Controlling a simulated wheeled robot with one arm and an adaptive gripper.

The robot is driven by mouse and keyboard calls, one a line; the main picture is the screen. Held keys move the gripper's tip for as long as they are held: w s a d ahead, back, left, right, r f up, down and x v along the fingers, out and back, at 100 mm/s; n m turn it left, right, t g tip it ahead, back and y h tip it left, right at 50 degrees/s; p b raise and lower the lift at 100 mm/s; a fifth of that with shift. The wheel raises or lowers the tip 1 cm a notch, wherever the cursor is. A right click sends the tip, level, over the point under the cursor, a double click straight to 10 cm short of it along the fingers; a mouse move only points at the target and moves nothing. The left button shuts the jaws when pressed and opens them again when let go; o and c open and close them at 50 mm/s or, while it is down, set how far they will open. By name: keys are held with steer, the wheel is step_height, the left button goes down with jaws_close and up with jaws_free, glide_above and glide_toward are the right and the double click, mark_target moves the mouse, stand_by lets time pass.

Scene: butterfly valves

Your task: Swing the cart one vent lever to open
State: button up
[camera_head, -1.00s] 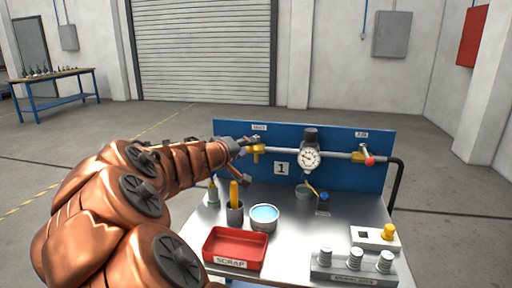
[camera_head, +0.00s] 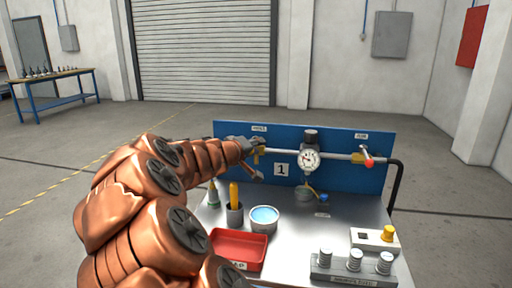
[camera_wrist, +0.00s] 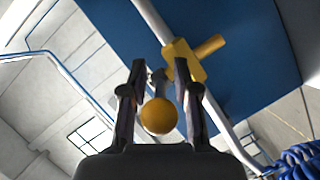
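The vent valve (camera_head: 257,152) is a yellow fitting at the left end of the pipe on the cart's blue back panel, below a small white label. It also shows in the wrist view as a yellow body (camera_wrist: 185,62) on the grey pipe. A round yellow knob (camera_wrist: 158,116), apparently the lever's end, sits between the fingers in the wrist view. My gripper (camera_wrist: 159,66) is open, with a finger on each side of the knob and visible gaps. In the head view my gripper (camera_head: 250,146) is at the valve and partly hides it and its lever.
A gauge (camera_head: 309,159) and a red-knobbed air valve (camera_head: 367,161) sit farther right on the pipe. The cart top holds a red scrap tray (camera_head: 239,248), a blue-filled bowl (camera_head: 264,218), a cup with a yellow handle (camera_head: 234,213) and a grey block with metal knobs (camera_head: 352,269).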

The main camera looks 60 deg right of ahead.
jaws_close()
